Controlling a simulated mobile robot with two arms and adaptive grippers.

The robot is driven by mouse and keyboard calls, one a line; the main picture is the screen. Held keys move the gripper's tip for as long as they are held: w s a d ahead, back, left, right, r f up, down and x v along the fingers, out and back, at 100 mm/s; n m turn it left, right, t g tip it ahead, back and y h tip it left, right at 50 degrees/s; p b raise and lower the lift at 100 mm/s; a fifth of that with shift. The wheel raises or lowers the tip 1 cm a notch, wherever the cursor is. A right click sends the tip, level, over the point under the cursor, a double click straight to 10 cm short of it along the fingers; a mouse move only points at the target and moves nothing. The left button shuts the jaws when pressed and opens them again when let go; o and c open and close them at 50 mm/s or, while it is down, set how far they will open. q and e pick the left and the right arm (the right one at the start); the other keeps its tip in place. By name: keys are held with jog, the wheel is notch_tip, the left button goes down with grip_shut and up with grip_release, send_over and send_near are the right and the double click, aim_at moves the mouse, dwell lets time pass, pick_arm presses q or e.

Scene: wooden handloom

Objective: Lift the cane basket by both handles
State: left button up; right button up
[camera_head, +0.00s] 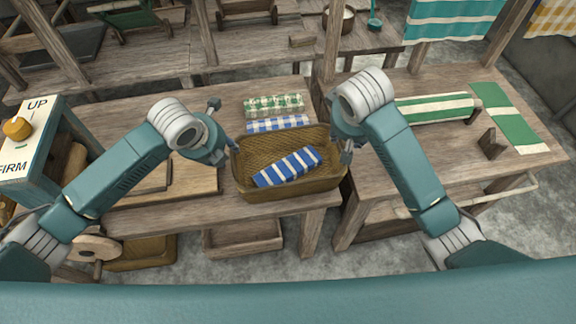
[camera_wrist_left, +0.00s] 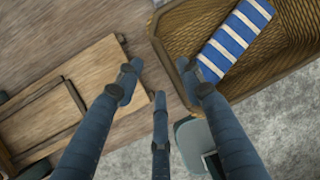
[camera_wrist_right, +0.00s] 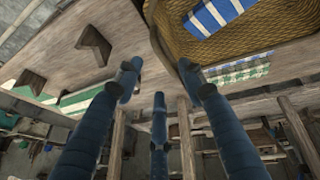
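The cane basket (camera_head: 262,190) is a brown woven box upright at the table's front edge, with a blue-and-white striped cloth (camera_head: 288,167) inside. My left gripper (camera_head: 227,143) is at its left end. In the left wrist view its fingers (camera_wrist_left: 158,80) are spread, one over the basket's rim (camera_wrist_left: 165,48) and the others outside. My right gripper (camera_head: 345,147) is at the right end. In the right wrist view its fingers (camera_wrist_right: 158,80) are also spread, one over the rim (camera_wrist_right: 163,45). I cannot clearly make out the handles, or whether the fingers touch the basket.
Folded green checked (camera_head: 274,105) and blue checked cloths (camera_head: 278,124) lie behind the basket. A wooden frame (camera_head: 180,185) lies to its left. A loom post (camera_head: 331,50) rises behind it to the right. A box (camera_head: 245,236) sits below the table.

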pick_arm(q)
jog(key=x, duration=0.9)
jog(key=shift+f, duration=0.1)
pick_arm(e)
jog(key=x, duration=0.9)
pick_arm(q)
jog(key=shift+s, duration=0.1)
pick_arm(e)
jog(key=shift+s, duration=0.1)
pick_arm(q)
grip_shut()
pick_arm(e)
grip_shut()
jog(key=shift+d, duration=0.1)
